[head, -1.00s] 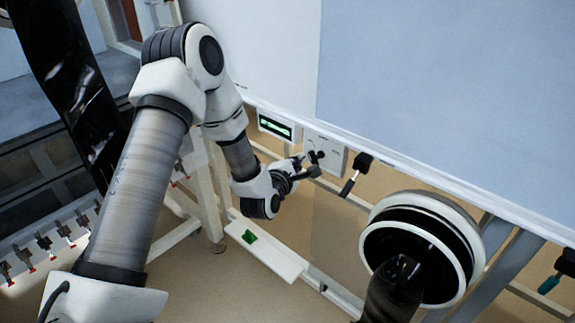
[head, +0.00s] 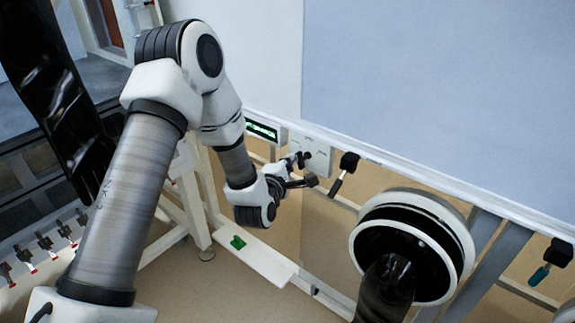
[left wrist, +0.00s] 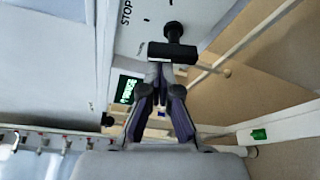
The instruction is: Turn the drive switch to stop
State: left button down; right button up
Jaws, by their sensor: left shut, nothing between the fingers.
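The drive switch is a black knob with a bar-shaped handle (left wrist: 172,52) on a pale panel (head: 318,152), which also shows in the left wrist view (left wrist: 146,32). The word STOP is printed on this panel, left of the knob in the left wrist view. My left gripper (head: 303,170) is at the switch, with its fingers closed together and empty. In the left wrist view its fingertips (left wrist: 161,72) meet at the handle's edge; I cannot tell whether they touch it. The fingers partly hide the switch in the head view. My right gripper is not in view.
A green-lit display (head: 262,131) sits left of the panel. A black-handled fitting (head: 346,168) hangs to its right. A round glove port (head: 412,245) stands out at the lower right. A white ledge with a green piece (head: 238,243) lies below.

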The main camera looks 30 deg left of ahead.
pick_arm(q)
jog(key=shift+d+r+m+b, duration=0.1)
jog(key=shift+d+m+b, duration=0.2)
jog(key=shift+m+b, duration=0.75)
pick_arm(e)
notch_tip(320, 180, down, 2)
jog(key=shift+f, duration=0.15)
